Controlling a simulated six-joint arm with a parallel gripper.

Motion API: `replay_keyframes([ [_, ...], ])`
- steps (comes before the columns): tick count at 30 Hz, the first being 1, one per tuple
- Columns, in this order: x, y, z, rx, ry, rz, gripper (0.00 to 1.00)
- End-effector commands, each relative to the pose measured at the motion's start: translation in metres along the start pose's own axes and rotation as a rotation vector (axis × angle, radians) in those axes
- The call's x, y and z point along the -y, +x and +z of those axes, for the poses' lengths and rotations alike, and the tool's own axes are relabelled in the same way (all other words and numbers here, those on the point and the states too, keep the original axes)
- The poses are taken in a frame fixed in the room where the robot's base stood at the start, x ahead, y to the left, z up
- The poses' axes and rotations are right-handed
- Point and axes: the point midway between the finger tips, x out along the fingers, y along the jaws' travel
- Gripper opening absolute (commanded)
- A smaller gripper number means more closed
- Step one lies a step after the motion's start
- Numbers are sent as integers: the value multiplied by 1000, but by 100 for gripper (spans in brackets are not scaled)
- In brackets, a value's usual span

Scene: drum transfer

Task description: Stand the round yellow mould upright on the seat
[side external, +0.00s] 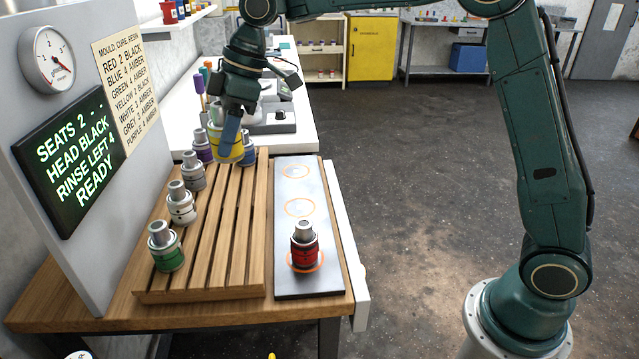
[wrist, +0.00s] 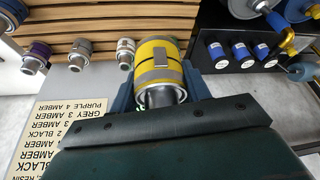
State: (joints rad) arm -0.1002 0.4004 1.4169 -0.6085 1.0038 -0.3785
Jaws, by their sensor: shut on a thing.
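The round yellow mould (side external: 237,155) is at the far end of the slatted wooden rack, partly hidden by my gripper (side external: 230,135). My gripper points down and is shut on the mould, with one blue finger across its near side. In the wrist view the yellow mould (wrist: 153,52) sits between the two blue fingers (wrist: 160,85), its metal neck towards the camera. I cannot tell whether its base touches the slats. The grey seat plate (side external: 322,230) has orange rings. The far ring (side external: 294,171) and middle ring (side external: 299,208) are empty; a red mould (side external: 304,246) stands upright on the near ring.
Green (side external: 166,248), white (side external: 181,205), grey (side external: 193,172) and purple (side external: 202,147) moulds stand along the rack's left side. A dark display (side external: 70,160) reads "SEATS 2 - -", "HEAD BLACK" and "READY". A white counter (side external: 300,135) with equipment lies behind the rack.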

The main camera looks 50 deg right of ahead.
Motion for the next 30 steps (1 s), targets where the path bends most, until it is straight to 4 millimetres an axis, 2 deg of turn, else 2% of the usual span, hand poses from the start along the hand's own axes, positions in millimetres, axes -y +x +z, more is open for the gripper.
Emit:
replay_keyframes([
  [9, -57, -13, 69, 4, 6, 2, 15],
  [18, -93, -26, 133, -1, 3, 2, 15],
  [24, -102, -31, 152, -4, -1, 2, 15],
  [30, -103, -32, 155, -4, -2, 1, 15],
])
